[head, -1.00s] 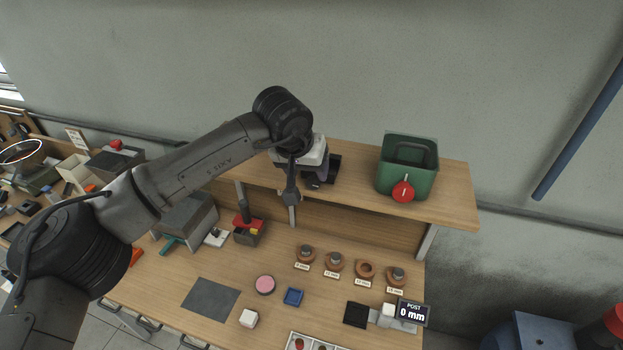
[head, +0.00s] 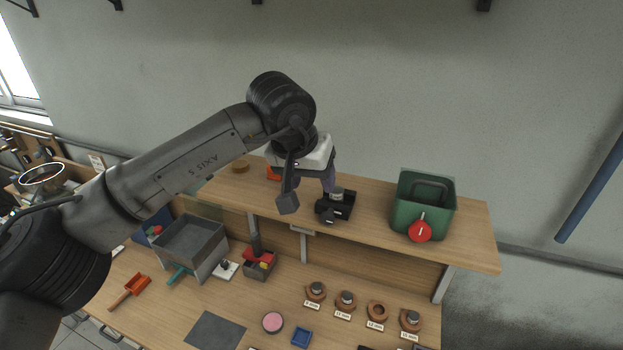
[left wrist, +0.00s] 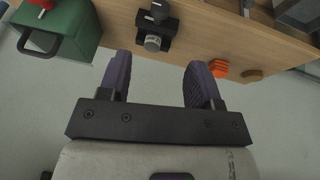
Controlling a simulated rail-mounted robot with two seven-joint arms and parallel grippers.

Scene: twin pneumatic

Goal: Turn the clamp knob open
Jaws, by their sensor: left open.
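A black clamp block (head: 345,207) stands on the raised wooden shelf, with a grey round piece (head: 337,193) on top and a dark knob (head: 328,216) at its front. In the left wrist view the clamp (left wrist: 156,28) is at the top middle, with the grey piece (left wrist: 153,43) and dark knob (left wrist: 160,9) visible. My left gripper (head: 328,184) has purple fingers and is just behind and left of the clamp in the head view. In the left wrist view the gripper (left wrist: 158,68) is open and empty, apart from the clamp. My right gripper is not seen.
A green box (head: 402,190) with a red knob (head: 420,231) stands right of the clamp on the shelf (head: 470,235). An orange piece (left wrist: 218,68) and a small wooden disc (head: 240,167) lie to its left. Copper-coloured holders (head: 377,311) line the bench below.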

